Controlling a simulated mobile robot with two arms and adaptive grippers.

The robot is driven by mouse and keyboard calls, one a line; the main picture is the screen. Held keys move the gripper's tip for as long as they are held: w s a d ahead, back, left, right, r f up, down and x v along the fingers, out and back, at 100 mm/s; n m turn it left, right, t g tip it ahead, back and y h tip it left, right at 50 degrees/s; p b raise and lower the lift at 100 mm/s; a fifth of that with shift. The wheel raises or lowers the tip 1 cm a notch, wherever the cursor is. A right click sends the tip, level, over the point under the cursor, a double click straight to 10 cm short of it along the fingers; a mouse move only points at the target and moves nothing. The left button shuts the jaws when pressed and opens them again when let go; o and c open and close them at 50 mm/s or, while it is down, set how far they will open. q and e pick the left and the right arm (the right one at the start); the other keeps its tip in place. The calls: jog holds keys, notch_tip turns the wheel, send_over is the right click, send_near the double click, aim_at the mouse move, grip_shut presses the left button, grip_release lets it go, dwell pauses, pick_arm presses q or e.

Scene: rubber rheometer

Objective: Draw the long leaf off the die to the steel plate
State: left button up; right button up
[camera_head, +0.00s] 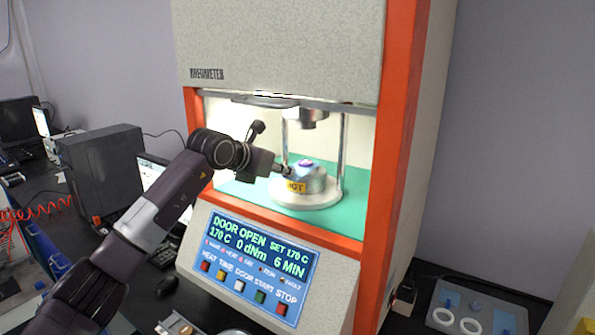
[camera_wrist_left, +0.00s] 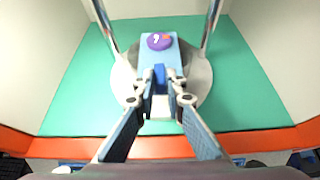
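The long leaf (camera_wrist_left: 177,55) is a pale blue strip lying over the round die in the left wrist view. A purple disc (camera_wrist_left: 159,41) with small white and red marks lies on it. A darker blue tab (camera_wrist_left: 160,76) stands at the leaf's near end. My left gripper (camera_wrist_left: 160,80) has its fingertips on both sides of this tab and appears shut on it. In the head view my left gripper (camera_head: 284,170) reaches into the open chamber to the die (camera_head: 316,181), which carries a yellow HOT label. I cannot clearly identify the steel plate. My right gripper is out of view.
Two bright posts (camera_head: 342,155) flank the die, and an upper die (camera_head: 308,118) hangs above it. The orange frame (camera_head: 388,170) edges the opening. The panel (camera_head: 252,258) reads DOOR OPEN, 170 C. A grey tray (camera_head: 478,312) with white rings stands at lower right.

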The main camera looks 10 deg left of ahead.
pick_arm(q)
grip_shut()
jog(key=shift+r, duration=0.15)
jog(key=shift+r, duration=0.4)
jog(key=s+a+b, duration=0.3)
jog(key=s+b, duration=0.2)
jog(key=s, duration=0.4)
jog(key=s+a+r+b, duration=0.1)
jog(key=s+a+b, duration=0.3)
jog(key=s, duration=0.6)
jog(key=shift+b, duration=0.75)
dwell(1.5)
jog(key=shift+w+d, duration=0.1)
jog(key=shift+d, duration=0.05)
